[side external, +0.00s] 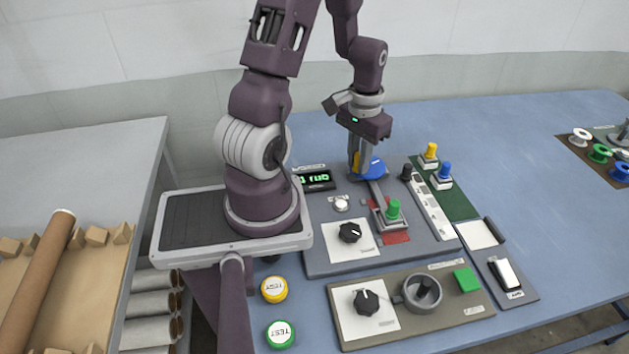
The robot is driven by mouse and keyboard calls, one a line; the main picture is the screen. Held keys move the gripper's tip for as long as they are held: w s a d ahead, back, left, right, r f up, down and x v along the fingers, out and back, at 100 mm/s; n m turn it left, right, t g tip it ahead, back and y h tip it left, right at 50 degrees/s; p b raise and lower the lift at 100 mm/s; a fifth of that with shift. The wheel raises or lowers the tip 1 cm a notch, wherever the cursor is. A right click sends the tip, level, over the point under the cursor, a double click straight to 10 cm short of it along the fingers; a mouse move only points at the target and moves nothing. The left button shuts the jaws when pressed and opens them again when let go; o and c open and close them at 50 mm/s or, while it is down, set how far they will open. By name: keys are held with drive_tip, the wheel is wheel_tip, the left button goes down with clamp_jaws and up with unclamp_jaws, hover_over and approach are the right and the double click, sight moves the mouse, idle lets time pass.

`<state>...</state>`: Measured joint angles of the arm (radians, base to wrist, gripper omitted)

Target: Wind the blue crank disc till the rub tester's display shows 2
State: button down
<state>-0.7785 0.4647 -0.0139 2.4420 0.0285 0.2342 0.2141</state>
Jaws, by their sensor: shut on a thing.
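The blue crank disc (375,169) stands at the back of the grey rub tester panel (322,262). My gripper (359,163) points down at the disc's left side and is shut on its handle; a little yellow-orange shows at the fingers, which hide most of the grip. The rub tester's display (316,180) is left of the disc. It shows green characters, seemingly upside down in this view, with a "RUB"-like word and what may be a 1; the digit is too small to be sure. A grey arm runs from the disc to a carriage with a green knob (393,209).
Close by are a black knob (350,232), a white button (341,203) and a small black knob (405,173). Yellow (431,151) and blue (445,170) pegs stand on the right. A second panel (441,318) lies in front. The table's right side is mostly clear.

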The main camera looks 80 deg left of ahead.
drive_tip(key=shift+a, duration=0.8)
drive_tip(key=shift+w+a, duration=0.35)
drive_tip(key=shift+a, duration=0.3)
drive_tip(key=c, duration=0.8)
unclamp_jaws()
drive_tip(key=shift+c, duration=0.2)
drive_tip(key=shift+s+r, duration=0.1)
drive_tip(key=shift+r, duration=2.9)
